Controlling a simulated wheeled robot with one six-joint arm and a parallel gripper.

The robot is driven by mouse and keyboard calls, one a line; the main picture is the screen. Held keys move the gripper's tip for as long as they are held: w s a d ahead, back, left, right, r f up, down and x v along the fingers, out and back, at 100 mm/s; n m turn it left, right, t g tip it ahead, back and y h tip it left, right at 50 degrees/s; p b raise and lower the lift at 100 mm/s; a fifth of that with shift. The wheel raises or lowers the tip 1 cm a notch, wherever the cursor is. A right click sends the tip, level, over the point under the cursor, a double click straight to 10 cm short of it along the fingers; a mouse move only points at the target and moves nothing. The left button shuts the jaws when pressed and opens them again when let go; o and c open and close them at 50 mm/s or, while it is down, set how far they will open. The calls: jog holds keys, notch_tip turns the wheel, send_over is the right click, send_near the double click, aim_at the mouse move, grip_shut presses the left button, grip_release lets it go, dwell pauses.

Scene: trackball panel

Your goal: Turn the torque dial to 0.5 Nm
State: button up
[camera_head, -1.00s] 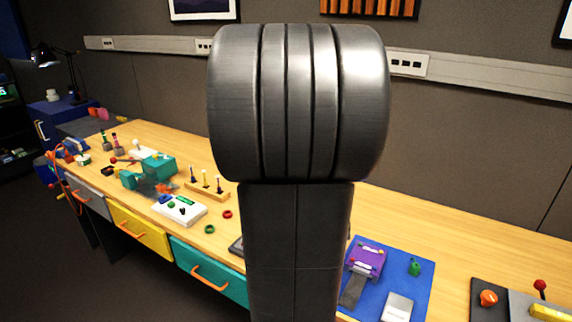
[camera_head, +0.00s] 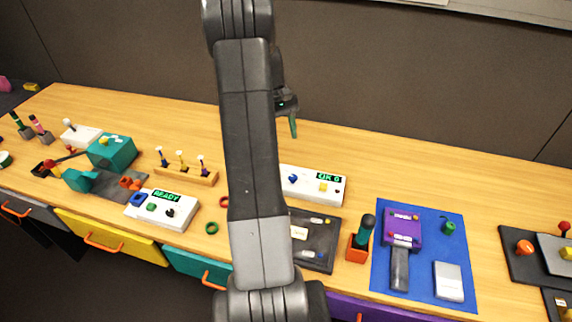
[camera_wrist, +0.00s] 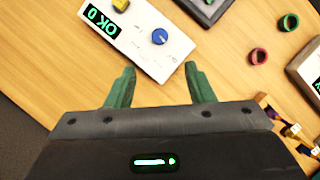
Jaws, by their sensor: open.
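A white box (camera_head: 316,191) with a green-lit display reading "OK 0" (camera_head: 328,177) stands on the bench, partly behind my arm. It carries a blue dial (camera_head: 293,178) and a yellow knob (camera_head: 323,187). In the wrist view the box (camera_wrist: 128,42) shows upside down, with the blue dial (camera_wrist: 159,36) just beyond my fingertips. I cannot read any torque marking on the dial. My gripper (camera_wrist: 160,67) is open and empty, its two green fingers apart, with the dial lined up between them but not touched. In the head view one green finger (camera_head: 293,126) shows behind my arm.
A white box reading "READY" (camera_head: 162,209) and green (camera_head: 211,228) and red rings lie left of my arm. A dark tray (camera_head: 318,256), a green-handled tool in an orange block (camera_head: 358,247) and a blue mat (camera_head: 423,279) with a purple device lie in front and right.

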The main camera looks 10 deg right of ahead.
aim_at(293, 176)
jog(key=p+x, duration=0.2)
jog(key=x, duration=1.1)
jog(key=shift+r, duration=0.1)
jog(key=shift+c, duration=0.2)
jog(key=c, duration=1)
